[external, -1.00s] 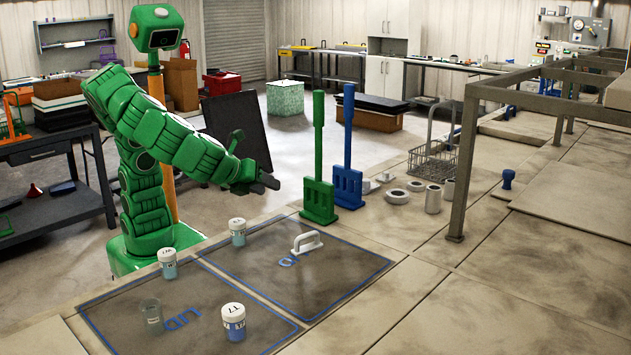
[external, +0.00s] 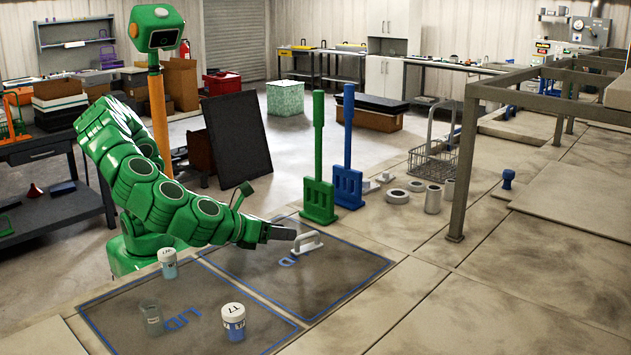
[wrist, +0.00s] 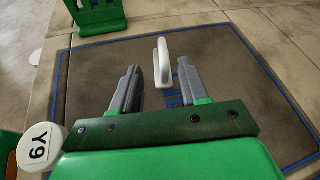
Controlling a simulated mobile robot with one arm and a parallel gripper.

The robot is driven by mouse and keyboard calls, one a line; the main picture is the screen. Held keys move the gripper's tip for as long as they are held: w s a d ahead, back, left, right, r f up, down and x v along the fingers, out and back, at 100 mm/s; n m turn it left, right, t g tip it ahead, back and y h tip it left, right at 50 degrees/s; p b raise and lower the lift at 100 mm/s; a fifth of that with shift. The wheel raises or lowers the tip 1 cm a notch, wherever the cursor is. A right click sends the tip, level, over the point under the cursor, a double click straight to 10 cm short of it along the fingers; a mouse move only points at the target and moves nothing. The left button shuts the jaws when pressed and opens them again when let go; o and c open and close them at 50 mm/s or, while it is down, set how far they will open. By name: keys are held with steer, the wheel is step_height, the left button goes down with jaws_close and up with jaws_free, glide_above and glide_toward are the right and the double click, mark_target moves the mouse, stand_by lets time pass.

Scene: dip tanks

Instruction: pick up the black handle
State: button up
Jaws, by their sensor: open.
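The handle in view is white, not black: a low white bar handle (external: 308,242) on a dark panel (external: 340,262) with a blue outline and blue lettering. I see no clearly black handle. My gripper (external: 284,233) is open, reaching in from the left, with its fingers close to the handle. In the wrist view the white handle (wrist: 162,58) stands upright in the picture, between and slightly beyond the two grey fingertips (wrist: 159,72). I cannot tell whether a finger touches it. Nothing is held.
A second dark panel (external: 110,305) lies nearer. White-capped jars (external: 233,321) (external: 168,263) and a grey cup (external: 151,319) stand around it. A jar marked Y9 (wrist: 40,147) is left of my gripper. Green (external: 319,200) and blue (external: 348,187) tall-handled racks stand behind.

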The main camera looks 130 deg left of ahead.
mark_target(306, 234)
steer(key=shift+w+x, duration=0.1)
steer(key=shift+x, duration=1.85)
steer(key=shift+w+x, duration=0.15)
steer(key=shift+x, duration=1.8)
steer(key=shift+d, duration=0.15)
jaws_close()
